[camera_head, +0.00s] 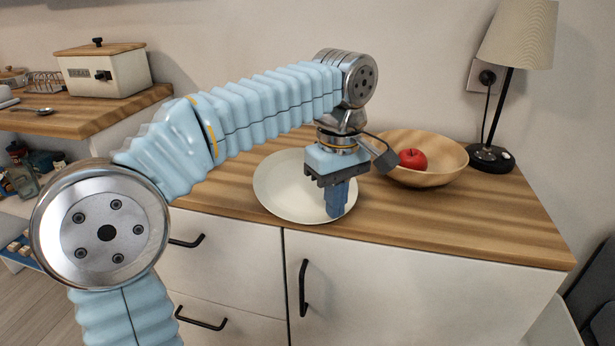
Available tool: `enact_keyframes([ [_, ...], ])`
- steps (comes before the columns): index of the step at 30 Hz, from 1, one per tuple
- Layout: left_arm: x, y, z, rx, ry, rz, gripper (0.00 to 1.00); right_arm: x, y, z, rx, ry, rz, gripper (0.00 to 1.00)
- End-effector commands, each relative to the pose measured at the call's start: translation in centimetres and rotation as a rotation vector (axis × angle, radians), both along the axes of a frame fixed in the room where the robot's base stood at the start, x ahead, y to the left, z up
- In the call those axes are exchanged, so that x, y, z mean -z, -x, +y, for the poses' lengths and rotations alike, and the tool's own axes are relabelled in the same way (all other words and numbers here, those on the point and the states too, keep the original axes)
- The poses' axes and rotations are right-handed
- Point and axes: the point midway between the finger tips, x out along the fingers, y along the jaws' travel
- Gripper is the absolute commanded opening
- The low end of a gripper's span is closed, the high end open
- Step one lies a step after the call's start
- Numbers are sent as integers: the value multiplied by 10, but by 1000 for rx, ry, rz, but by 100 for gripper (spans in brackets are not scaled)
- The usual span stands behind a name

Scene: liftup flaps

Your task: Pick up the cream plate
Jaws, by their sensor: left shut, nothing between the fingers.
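The cream plate (283,193) lies flat on the wooden top of a white cabinet, near its front edge. My left arm reaches in from the left and bends down over the plate. My left gripper (337,212) points down at the plate's right side, its blue fingers closed together with nothing between them. The fingers cover part of the plate's right rim. I cannot tell whether the fingertips touch the plate. My right gripper is not in view.
A wooden bowl (440,165) with a red apple (412,159) stands right of the plate. The counter (480,235) is clear at front right. A bread box (103,72) and a spoon (32,111) are on the left counter.

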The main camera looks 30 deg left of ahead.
Motion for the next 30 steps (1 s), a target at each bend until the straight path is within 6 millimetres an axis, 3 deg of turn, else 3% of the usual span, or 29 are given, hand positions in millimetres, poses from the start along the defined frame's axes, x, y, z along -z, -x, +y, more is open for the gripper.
enact_keyframes([
  [6,-1,27,-44,6,1,0,0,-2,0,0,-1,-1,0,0],
  [9,0,34,-55,3,1,0,0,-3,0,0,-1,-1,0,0],
  [21,-1,37,-59,1,1,-2,0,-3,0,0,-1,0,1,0],
  [27,-17,37,-59,1,1,-1,0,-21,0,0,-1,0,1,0],
  [30,-15,37,-59,1,1,-1,0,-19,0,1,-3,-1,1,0],
])
